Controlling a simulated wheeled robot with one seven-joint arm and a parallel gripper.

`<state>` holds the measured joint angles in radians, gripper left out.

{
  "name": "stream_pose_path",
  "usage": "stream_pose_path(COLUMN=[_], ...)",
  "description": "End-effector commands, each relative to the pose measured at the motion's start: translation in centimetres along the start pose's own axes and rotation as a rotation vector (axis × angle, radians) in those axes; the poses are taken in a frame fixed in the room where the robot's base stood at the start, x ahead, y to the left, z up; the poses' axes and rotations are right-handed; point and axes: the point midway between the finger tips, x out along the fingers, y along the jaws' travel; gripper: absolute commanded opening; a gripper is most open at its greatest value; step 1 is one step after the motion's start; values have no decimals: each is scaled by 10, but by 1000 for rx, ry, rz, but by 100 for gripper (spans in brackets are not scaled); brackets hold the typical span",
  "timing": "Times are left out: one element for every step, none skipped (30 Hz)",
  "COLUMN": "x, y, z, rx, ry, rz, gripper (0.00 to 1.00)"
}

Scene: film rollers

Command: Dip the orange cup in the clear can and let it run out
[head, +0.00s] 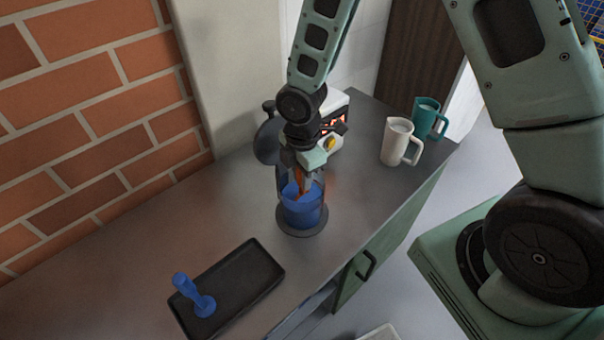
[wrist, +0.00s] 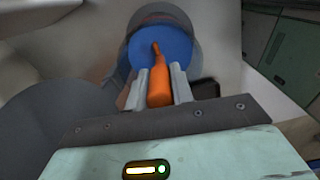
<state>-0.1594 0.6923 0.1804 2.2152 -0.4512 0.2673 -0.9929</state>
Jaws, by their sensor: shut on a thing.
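The clear can (head: 316,190) stands on a dark round base on the counter, with blue liquid (head: 303,211) in it. The wrist view looks down into the can, where the blue surface (wrist: 146,42) fills the opening. My gripper (head: 303,178) points down at the can's mouth. It is shut on the orange cup (wrist: 160,80), whose long orange handle lies between the fingers and reaches toward the blue surface. In the head view only a little orange (head: 297,188) shows between the fingers. The cup's bowl is hidden, so I cannot tell how deep it is.
A black tray (head: 245,282) with a blue handled tool (head: 193,295) lies at the front left. A white mug (head: 397,143) and a teal mug (head: 424,118) stand at the right. A dark grey rounded object (head: 267,140) and a white box with a glowing front (head: 336,108) stand behind the can.

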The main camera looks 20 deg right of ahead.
Motion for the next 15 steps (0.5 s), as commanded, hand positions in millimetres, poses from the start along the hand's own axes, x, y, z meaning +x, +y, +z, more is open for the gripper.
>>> stream_pose_path(x=[0,0,0,0,0,-1,-2,-3,-4,-6,-8,-12,-14,-17,-20], y=[0,0,0,0,0,0,0,0,0,0,0,0,0,0,0], z=[0,0,0,0,0,0,0,0,0,0,0,0,0,0,0], rx=[0,0,0,0,0,0,0,0,0,0,0,0,0,0,0], ry=[0,0,0,0,0,0,0,0,0,0,0,0,0,0,0], rz=[0,0,0,0,0,0,0,0,1,1,1,1,1,1,1], gripper=[3,3,3,3,3,3,3,3,3,3,3,3,3,3,3])
